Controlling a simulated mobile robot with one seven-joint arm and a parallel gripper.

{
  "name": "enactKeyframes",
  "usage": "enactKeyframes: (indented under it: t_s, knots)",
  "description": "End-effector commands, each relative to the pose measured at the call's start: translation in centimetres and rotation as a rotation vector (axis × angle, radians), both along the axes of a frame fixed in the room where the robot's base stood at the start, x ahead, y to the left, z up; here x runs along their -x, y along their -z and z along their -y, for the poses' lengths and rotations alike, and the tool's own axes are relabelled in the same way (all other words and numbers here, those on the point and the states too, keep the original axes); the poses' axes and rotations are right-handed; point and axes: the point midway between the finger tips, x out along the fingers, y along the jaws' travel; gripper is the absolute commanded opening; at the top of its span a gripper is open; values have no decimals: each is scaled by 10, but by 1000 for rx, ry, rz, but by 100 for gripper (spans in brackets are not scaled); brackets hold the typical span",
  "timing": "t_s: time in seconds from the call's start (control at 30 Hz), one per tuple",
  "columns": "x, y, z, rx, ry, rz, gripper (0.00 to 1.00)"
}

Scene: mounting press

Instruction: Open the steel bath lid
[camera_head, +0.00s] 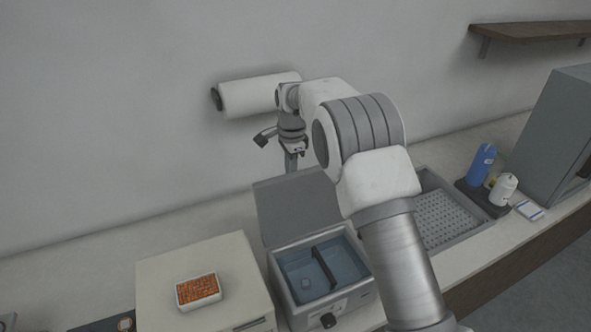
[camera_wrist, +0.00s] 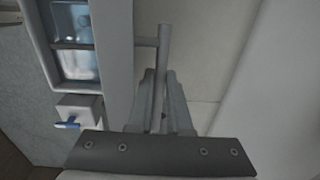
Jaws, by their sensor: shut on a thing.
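The steel bath (camera_head: 325,308) stands on the counter in the head view, with blue water and a dark divider in its open top. Its grey lid (camera_head: 297,208) stands raised, nearly upright, at the back edge. My gripper (camera_head: 291,160) is above the lid's upper edge, partly hidden by my arm. In the wrist view my gripper (camera_wrist: 161,98) is shut on a grey bar handle (camera_wrist: 163,60), which a short strut joins to the pale panel at its left. The blue water of the bath (camera_wrist: 77,62) shows at upper left there.
A cream box (camera_head: 205,265) with a tray of orange bits (camera_head: 198,291) stands left of the bath. A perforated basin (camera_head: 445,220), a blue bottle (camera_head: 481,164) and a white bottle (camera_head: 504,188) are at right. A paper roll (camera_head: 255,95) hangs on the wall close to my wrist.

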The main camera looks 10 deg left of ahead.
Motion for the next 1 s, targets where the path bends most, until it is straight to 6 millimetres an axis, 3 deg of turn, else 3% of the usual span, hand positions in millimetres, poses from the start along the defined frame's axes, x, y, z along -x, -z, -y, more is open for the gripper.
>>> enactKeyframes:
  t_s: [0.2,0.67,0.7,0.8,1.0]
  knots:
    - [-12,4,-10,-13,-2,21,0]
    - [-14,5,-14,-17,-4,22,0]
    - [-14,5,-14,-17,-4,22,30]
    - [-14,6,-14,-17,-4,21,47]
    - [-14,5,-13,-16,-3,23,47]
